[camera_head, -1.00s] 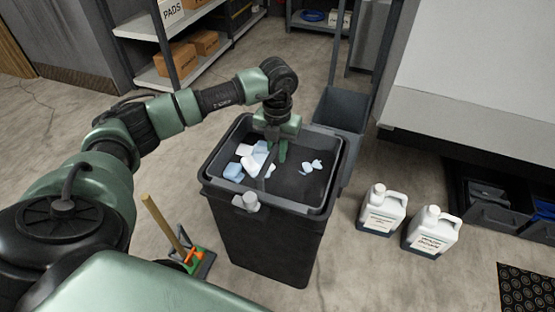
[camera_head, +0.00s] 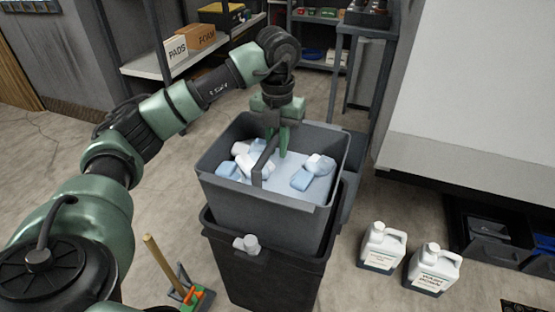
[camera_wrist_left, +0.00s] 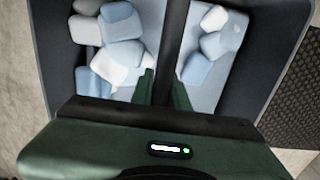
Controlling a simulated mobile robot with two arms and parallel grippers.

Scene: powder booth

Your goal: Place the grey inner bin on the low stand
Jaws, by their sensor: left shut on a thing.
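The grey inner bin (camera_head: 262,214) is raised partly out of the black outer bin (camera_head: 265,272), its lower part still inside or just over that rim. White and blue lumps lie on its pale floor. My left gripper (camera_head: 282,143) points down inside the bin, shut on the handle bar that crosses its middle. In the left wrist view, the fingers (camera_wrist_left: 163,88) stand either side of this bar, and the bin wall (camera_wrist_left: 48,60) shows at left. I cannot pick out the low stand with certainty. My right gripper is not in view.
Two white jugs (camera_head: 382,248) (camera_head: 433,270) stand on the floor at right. A broom and dustpan (camera_head: 185,290) are at the front left of the bins. Shelves (camera_head: 165,65) with boxes stand behind. A dark frame (camera_head: 365,33) stands at back right. Floor at left is clear.

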